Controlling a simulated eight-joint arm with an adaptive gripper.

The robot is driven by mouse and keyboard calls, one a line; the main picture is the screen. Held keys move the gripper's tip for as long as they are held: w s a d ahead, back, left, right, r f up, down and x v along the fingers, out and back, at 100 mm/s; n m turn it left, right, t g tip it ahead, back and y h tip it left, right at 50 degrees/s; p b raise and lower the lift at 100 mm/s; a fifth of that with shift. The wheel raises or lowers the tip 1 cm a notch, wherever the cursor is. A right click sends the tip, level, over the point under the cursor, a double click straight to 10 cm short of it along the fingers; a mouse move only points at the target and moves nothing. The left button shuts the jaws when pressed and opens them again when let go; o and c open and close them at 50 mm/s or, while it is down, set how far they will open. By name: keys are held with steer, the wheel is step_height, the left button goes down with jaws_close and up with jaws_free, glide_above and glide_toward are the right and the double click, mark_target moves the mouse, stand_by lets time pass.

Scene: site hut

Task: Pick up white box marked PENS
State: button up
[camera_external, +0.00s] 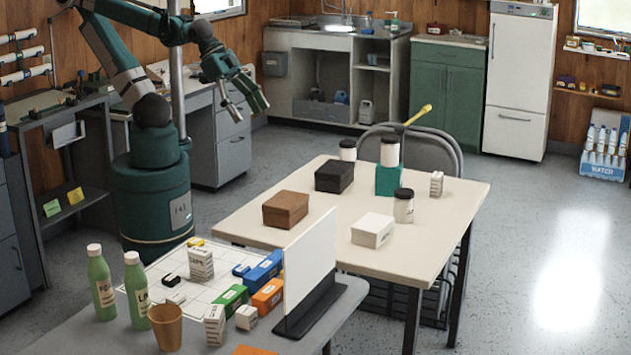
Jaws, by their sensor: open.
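Several white boxes are in view, and their lettering is too small for me to read, so I cannot tell which is marked PENS. A low white box (372,230) lies on the cream table (455,222), near its front edge. A small upright white box (437,184) stands further back on that table. On the near grey desk are a white labelled box (201,264), another upright white box (214,325) and a smaller white box (246,317). My gripper (250,112) is open and empty, raised in the air left of the cream table, well apart from all the boxes.
A brown box (285,209), a black box (334,176), a teal block (389,180) and white jars (403,206) share the cream table. Green bottles (102,283) and an orange cup (166,327) stand at front left.

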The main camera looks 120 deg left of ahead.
steer(key=shift+w, duration=0.1)
steer(key=m+g+h, duration=0.4)
steer(key=m+g, duration=0.3)
steer(key=m, duration=1.2)
glide_above(378, 218)
steer(key=f, duration=1.1)
steer(key=f+b, duration=0.1)
steer(key=f, duration=1)
steer(key=shift+s+d+f, duration=0.1)
steer(key=shift+s+f, duration=0.1)
steer(key=shift+f, duration=0.1)
steer(key=shift+w+f+g+h, duration=0.15)
steer(key=shift+f+g+h, duration=0.15)
steer(key=shift+f, duration=0.15)
steer(key=shift+f, duration=0.1)
